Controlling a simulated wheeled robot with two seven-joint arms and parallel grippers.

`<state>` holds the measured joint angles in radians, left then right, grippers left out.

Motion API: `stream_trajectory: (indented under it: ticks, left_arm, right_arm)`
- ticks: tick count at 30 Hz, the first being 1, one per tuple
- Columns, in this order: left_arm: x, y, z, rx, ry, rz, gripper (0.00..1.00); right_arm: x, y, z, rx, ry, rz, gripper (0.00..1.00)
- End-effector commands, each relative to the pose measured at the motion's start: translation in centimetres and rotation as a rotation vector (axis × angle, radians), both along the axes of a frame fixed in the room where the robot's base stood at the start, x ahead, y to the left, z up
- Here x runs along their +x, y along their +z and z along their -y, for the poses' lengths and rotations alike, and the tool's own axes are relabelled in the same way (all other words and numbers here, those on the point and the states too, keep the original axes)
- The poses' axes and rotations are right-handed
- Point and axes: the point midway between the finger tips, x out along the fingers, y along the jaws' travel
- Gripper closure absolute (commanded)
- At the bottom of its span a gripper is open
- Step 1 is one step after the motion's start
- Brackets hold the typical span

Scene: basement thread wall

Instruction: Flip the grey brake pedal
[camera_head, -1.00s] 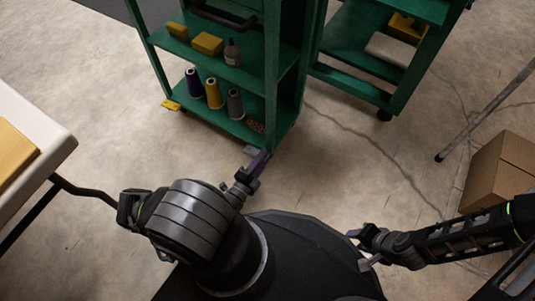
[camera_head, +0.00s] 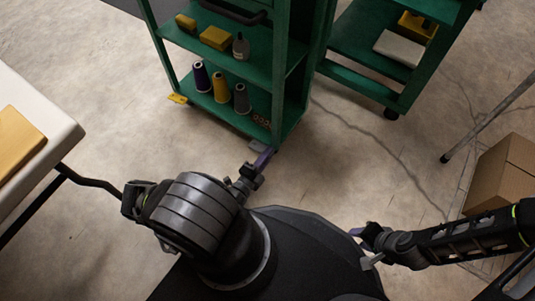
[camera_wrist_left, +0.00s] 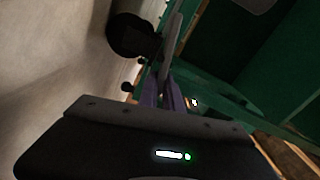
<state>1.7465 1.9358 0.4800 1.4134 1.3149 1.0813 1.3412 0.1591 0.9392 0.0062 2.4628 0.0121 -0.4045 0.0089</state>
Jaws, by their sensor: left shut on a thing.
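The grey brake pedal (camera_head: 259,146) sticks out low at the front bottom corner of the green cart (camera_head: 232,118), near the floor. In the left wrist view it appears as a thin grey plate (camera_wrist_left: 173,38) seen edge-on beside a black caster wheel. My left gripper (camera_head: 264,158) is at the pedal, its purple fingers (camera_wrist_left: 164,94) shut on it. The fingers partly hide the pedal, and its tilt is hard to tell. My right gripper (camera_head: 364,247) is open and empty over the right side of my base, away from the cart.
The cart's shelves hold thread cones (camera_head: 220,90), yellow boxes (camera_head: 215,38) and a bottle (camera_head: 241,46). A second green cart (camera_head: 362,72) stands to the right. A white table (camera_head: 62,128) is at left, a cardboard box (camera_head: 497,175) at right. The floor between is clear.

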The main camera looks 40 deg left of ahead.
Motion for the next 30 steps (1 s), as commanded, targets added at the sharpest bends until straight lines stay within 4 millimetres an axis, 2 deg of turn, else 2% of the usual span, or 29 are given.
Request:
stream_trajectory:
  ticks: [5,15,25,26,30]
  left_arm:
    - [0.0,-0.3,0.1,0.055,-0.001,-0.001,1.0]
    - [0.0,-1.8,0.4,0.436,-0.001,-0.009,1.0]
    - [0.0,-1.8,0.4,0.472,-0.001,-0.012,1.0]
    - [0.0,-1.8,0.4,0.472,-0.001,-0.012,0.89]
    - [0.0,-1.8,0.4,0.471,0.0,-0.011,0.78]
  right_arm:
    - [0.0,-0.2,0.0,0.0,0.0,0.0,0.64]
    - [0.2,-1.0,0.1,0.002,-0.001,0.001,0.64]
    - [0.2,-1.0,0.1,0.002,-0.001,0.001,0.64]
    - [0.2,-1.0,0.1,0.002,-0.001,0.001,0.64]
    - [0.2,-1.0,0.1,0.002,-0.001,0.001,0.64]
